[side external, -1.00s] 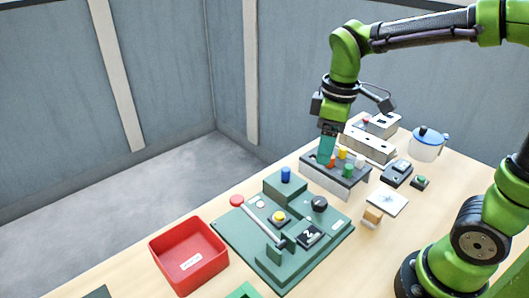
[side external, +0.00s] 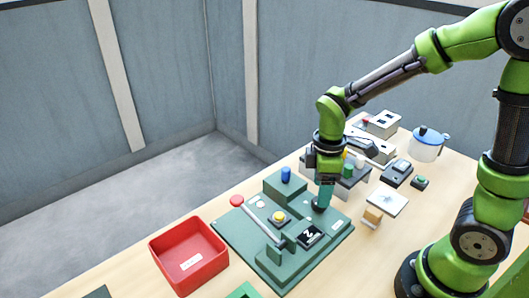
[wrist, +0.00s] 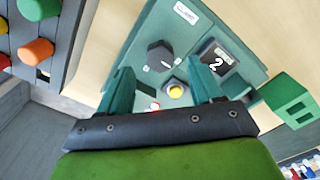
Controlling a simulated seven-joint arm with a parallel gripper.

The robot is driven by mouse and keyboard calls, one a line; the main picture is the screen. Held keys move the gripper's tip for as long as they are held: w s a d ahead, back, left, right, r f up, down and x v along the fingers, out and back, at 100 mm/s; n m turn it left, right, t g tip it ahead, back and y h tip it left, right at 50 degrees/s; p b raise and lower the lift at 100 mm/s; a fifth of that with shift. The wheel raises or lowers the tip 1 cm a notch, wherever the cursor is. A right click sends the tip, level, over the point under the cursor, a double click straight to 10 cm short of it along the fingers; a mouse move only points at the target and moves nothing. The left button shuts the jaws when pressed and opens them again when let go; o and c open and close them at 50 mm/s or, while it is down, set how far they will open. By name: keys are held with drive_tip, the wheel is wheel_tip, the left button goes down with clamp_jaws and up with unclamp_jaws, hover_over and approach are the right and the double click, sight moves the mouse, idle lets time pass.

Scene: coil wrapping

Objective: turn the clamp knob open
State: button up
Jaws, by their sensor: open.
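The clamp knob (wrist: 160,56) is black with a white mark on its face. It sits on the green machine (wrist: 148,22), near a yellow button (wrist: 176,91) and a dark display showing "2" (wrist: 216,62). My gripper (wrist: 160,72) is open, with its two teal fingers apart. In the wrist view the knob appears between and just beyond the fingertips; I cannot tell whether they touch it. In the side view my gripper (side external: 322,206) points down over the knob and hides most of it.
A blue cylinder (side external: 286,174) stands on the raised block left of my gripper. A rack with coloured pegs (side external: 348,170) stands close behind. A red bin (side external: 188,255) is at the front left. A small wooden block (side external: 372,215) lies right of the machine.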

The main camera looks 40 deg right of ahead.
sight(316, 208)
drive_tip(key=shift+f, duration=1.95)
drive_tip(key=c, duration=1.1)
drive_tip(key=shift+o, duration=0.2)
